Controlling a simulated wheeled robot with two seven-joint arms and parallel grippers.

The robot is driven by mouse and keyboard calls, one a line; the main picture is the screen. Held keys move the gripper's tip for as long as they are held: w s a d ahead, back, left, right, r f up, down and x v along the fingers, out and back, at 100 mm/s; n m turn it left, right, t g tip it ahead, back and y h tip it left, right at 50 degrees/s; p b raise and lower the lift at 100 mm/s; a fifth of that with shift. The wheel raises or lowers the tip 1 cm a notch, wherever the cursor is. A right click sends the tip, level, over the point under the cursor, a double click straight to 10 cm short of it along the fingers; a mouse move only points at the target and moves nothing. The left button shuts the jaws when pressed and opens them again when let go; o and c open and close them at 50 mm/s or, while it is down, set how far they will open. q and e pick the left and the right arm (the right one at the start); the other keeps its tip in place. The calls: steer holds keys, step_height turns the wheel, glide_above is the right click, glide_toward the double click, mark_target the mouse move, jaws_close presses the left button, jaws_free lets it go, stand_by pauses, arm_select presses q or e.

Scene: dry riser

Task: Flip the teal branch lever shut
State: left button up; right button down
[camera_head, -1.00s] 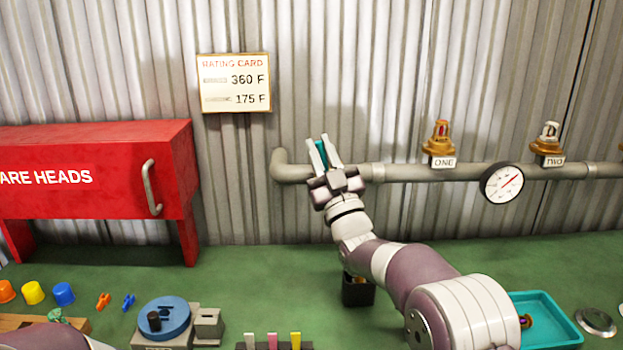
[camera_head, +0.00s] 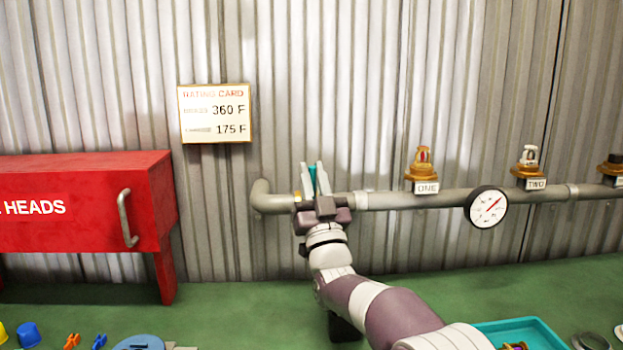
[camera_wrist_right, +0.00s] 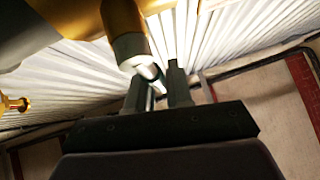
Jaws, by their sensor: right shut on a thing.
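The teal lever (camera_head: 313,178) stands roughly upright above the left end of the grey pipe (camera_head: 390,201). My right gripper (camera_head: 314,174) is shut on it, with a pale finger on each side and only a strip of teal showing between them. The gripper's body hides the lever's base and part of the pipe. A bit of brass (camera_head: 297,195) shows just left of the gripper. In the right wrist view, the dark fingers (camera_wrist_right: 156,88) sit below a brass and grey fitting (camera_wrist_right: 128,38); the lever is hard to make out there. My left gripper is out of view.
Sprinkler heads ONE (camera_head: 423,168) and TWO (camera_head: 528,165) and a gauge (camera_head: 486,207) are on the pipe to the right. A red cabinet (camera_head: 80,205) stands at left, below a rating card (camera_head: 215,113). A teal tray (camera_head: 520,333) lies at lower right.

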steer(key=c, duration=1.1)
jaws_free()
steer(key=shift+d, duration=0.1)
steer(key=shift+c, duration=0.2)
steer(key=b+v, duration=0.1)
steer(key=v, duration=1.1)
steer(key=shift+s+f, duration=0.25)
